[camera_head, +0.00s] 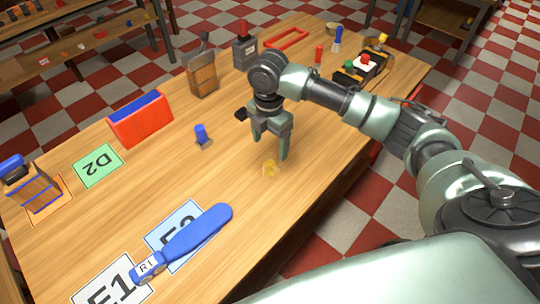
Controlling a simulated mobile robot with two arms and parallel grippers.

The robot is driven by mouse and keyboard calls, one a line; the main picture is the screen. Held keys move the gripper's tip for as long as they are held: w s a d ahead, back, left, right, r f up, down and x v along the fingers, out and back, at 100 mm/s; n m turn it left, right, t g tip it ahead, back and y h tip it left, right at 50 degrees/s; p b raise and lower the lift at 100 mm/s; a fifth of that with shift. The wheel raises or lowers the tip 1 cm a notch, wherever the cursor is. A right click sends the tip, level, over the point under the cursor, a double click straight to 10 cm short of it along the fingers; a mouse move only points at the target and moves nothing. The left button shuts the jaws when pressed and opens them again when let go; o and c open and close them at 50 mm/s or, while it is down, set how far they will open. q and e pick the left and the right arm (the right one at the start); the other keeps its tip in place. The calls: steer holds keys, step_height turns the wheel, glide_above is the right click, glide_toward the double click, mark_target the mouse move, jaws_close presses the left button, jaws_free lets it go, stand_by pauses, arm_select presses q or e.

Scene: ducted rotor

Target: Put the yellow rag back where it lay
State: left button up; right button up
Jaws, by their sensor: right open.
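I cannot tell whether a fingertip touches the rag. My left gripper is not in view.
A blue tool (200,235) lies across the E-marked cards at the front. A small blue-topped piece (202,135) stands left of my gripper. A red and blue box (141,120), a green D2 card (98,166) and a wooden block (202,76) are further left and back.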

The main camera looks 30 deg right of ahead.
steer(key=shift+r, duration=1.35)
